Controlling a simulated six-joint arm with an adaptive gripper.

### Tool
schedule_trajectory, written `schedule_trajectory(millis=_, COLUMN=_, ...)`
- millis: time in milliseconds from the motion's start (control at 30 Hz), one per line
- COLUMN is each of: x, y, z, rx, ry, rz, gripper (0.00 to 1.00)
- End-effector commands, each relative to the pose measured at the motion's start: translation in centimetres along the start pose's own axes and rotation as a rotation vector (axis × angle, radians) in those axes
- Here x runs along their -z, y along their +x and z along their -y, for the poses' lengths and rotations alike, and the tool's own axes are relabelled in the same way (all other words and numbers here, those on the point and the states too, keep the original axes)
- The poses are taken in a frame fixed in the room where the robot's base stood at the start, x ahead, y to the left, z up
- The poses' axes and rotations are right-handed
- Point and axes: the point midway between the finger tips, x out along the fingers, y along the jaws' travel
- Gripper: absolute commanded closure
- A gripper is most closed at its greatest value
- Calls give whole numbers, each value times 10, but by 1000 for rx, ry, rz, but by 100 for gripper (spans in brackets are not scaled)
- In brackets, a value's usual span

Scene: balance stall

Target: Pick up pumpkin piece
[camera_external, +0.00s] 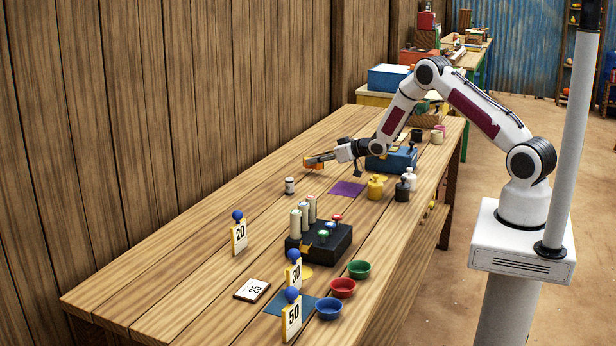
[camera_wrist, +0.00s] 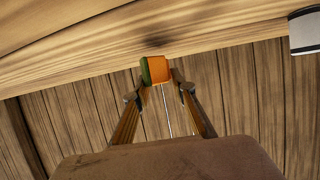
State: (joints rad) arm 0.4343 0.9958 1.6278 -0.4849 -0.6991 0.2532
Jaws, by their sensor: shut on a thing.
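The pumpkin piece is an orange block with a green side (camera_wrist: 158,70). In the wrist view it sits between the tips of my gripper (camera_wrist: 157,88), which is shut on it. In the outside view my gripper (camera_external: 332,157) reaches left over the far side of the wooden table, with the orange pumpkin piece (camera_external: 314,162) at its tip. The piece appears to be held above the table top, but the exact gap is hard to tell. Its lower side is hidden.
A small white canister (camera_external: 290,186) stands below and left of my gripper. A purple mat (camera_external: 347,188), yellow weight (camera_external: 375,187) and blue box (camera_external: 391,160) lie nearby. A black box with cylinders (camera_external: 320,243) stands nearer the front. Bare table lies around the 20 sign (camera_external: 239,236).

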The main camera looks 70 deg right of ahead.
Motion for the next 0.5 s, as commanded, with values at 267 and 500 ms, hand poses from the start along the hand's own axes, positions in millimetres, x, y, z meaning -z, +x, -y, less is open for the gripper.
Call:
schedule_trajectory(millis=267, x=37, y=-14, z=0, rx=0, ry=-1, rz=-4, gripper=96)
schedule_trajectory(millis=500, x=61, y=-25, z=0, rx=0, ry=-2, rz=-2, gripper=96)
